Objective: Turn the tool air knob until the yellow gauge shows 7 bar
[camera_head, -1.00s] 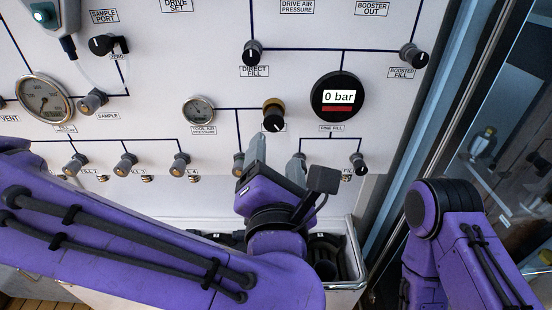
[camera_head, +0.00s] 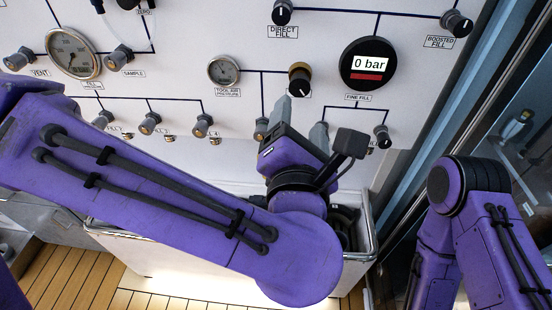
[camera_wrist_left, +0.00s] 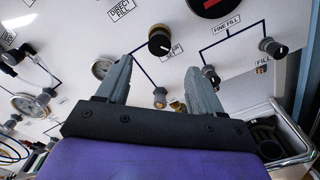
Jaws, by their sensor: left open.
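The tool air knob (camera_head: 299,80) is black with a brass-coloured collar on the white panel. It also shows in the left wrist view (camera_wrist_left: 159,41). The small round tool air pressure gauge (camera_head: 224,70) is left of it, joined by a dark line. Its rim looks silvery and its face grey, not clearly yellow; its needle is too small to read. My left gripper (camera_head: 301,112) is open and empty, just below the knob in the head view. In the left wrist view its two fingers (camera_wrist_left: 158,68) stand either side below the knob, apart from it. My right gripper is out of view.
A black round display (camera_head: 369,63) reading 0 bar is right of the knob. Small knobs, including one close by the left finger (camera_head: 261,128), line the panel below. A bin with a metal rim (camera_head: 370,225) is under my left wrist. My right arm (camera_head: 465,220) is at right.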

